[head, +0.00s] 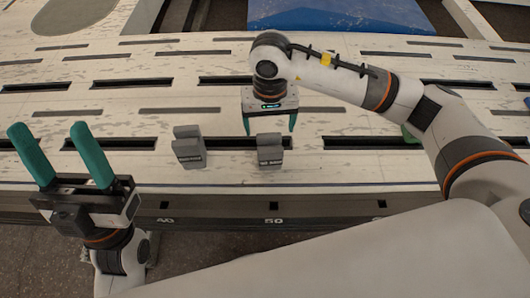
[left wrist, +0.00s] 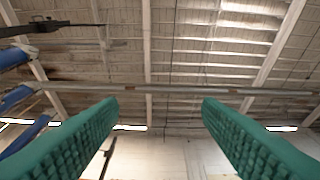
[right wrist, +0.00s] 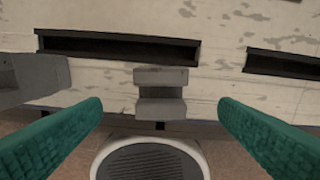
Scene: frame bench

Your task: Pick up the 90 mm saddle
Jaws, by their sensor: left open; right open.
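Two grey stepped blocks stand near the front edge of the slotted bench. The right grey saddle (head: 270,150) has a small label that seems to read 90, too small to be sure. The left grey saddle (head: 189,147) has a longer, unreadable label. My right gripper (head: 269,121) is open and empty, pointing down just behind the right saddle. In the right wrist view that saddle (right wrist: 160,93) is centred between the fingers and apart from them; the other saddle (right wrist: 35,78) is at the left. My left gripper (head: 48,129) is open and empty, pointing up at the front left.
The pale bench (head: 330,170) has rows of dark slots and numbers on its front edge. A blue panel (head: 340,15) lies at the back. Bench surface around the saddles is clear.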

